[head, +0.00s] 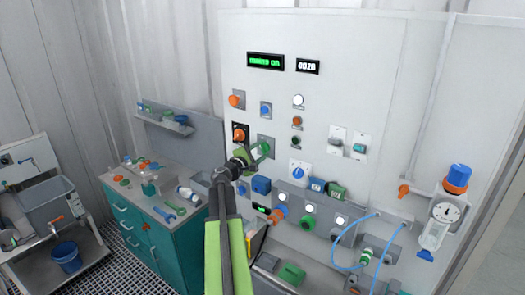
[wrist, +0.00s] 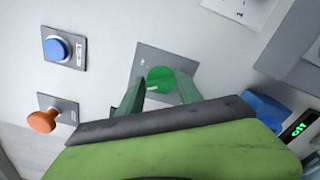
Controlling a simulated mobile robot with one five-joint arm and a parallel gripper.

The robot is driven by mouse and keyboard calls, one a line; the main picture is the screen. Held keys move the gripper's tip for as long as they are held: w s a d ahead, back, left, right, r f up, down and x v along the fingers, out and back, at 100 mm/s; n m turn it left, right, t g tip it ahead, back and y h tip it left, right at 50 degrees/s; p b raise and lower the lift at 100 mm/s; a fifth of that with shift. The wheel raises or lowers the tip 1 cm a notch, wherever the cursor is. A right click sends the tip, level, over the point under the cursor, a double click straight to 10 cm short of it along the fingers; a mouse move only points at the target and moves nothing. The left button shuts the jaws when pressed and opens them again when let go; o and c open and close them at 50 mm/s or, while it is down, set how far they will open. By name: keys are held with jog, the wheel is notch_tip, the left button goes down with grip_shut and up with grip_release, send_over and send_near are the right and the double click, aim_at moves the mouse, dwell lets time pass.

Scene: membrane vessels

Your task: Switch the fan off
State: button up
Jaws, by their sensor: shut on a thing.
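A round green knob (head: 265,146) sits on a grey square plate on the white panel. It also shows in the wrist view (wrist: 160,78), with a small pale mark on its face. My gripper (head: 256,154) reaches up to it from below left. In the wrist view, my gripper's two green fingers (wrist: 161,88) stand on either side of the knob and are shut on it. The fingertips partly cover the plate. I cannot read a label that names the fan.
An orange-red knob (head: 240,134) on a black plate is just left of my gripper. A green-lit display (head: 265,61) is above. A teal cabinet (head: 150,236) stands left.

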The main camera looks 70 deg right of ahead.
jog(key=shift+s+f, duration=0.1)
jog(key=shift+f, duration=0.05)
jog(key=o, duration=1.4)
jog(key=v, duration=1.7)
jog(key=shift+a, duration=0.25)
